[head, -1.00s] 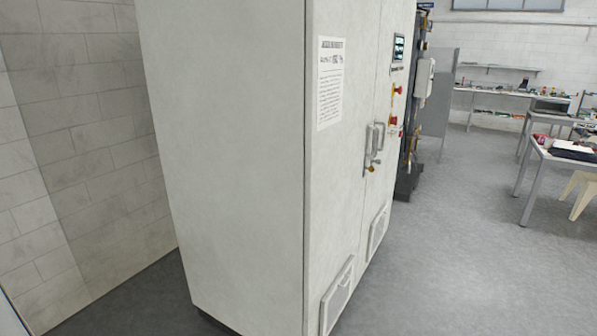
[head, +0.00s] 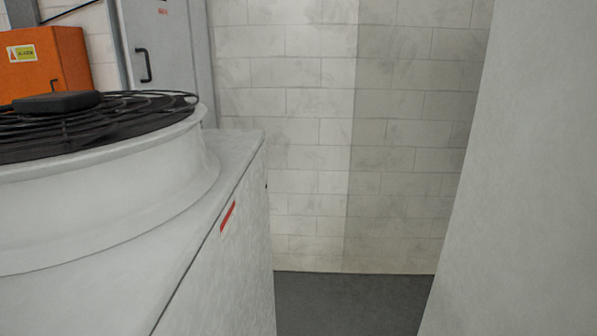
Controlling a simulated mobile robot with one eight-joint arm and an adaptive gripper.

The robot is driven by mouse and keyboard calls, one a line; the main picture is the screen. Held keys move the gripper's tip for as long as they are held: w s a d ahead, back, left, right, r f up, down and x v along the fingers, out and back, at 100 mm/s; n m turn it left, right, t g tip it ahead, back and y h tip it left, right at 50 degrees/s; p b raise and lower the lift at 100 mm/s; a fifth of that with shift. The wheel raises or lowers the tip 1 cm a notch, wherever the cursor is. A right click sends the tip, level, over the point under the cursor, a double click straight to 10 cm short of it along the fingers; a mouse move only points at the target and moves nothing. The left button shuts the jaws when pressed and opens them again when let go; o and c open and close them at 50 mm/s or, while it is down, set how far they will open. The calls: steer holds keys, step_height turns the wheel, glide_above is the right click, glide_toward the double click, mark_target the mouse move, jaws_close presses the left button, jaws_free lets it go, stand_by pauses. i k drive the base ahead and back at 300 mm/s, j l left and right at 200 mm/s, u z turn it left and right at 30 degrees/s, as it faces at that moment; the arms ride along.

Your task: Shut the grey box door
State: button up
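A tall light-grey panel or door (head: 170,60) with a black handle (head: 145,66) shows at the upper left of the head view, behind a fan unit. I cannot tell whether it is the grey box door, or whether it stands open or shut. Its lower part is hidden by the fan unit. My gripper is not in view.
A white unit (head: 235,250) with a round black fan grille (head: 110,125) fills the left. A tall pale cabinet side (head: 530,190) fills the right. An orange box (head: 35,65) stands at the far left. Between them is a gap of dark floor (head: 350,300) ending at a block wall (head: 310,150).

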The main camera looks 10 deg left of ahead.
mark_target(155, 36)
steer(key=i+u, duration=0.3)
steer(key=i, duration=1.9)
steer(key=i+u, duration=0.1)
steer(key=u, duration=0.7)
steer(key=i+l+u, duration=0.1)
steer(key=u, duration=0.3)
steer(key=i+l+u, duration=0.1)
steer(key=u, duration=0.35)
steer(key=l+u, duration=0.15)
steer(key=u, duration=0.25)
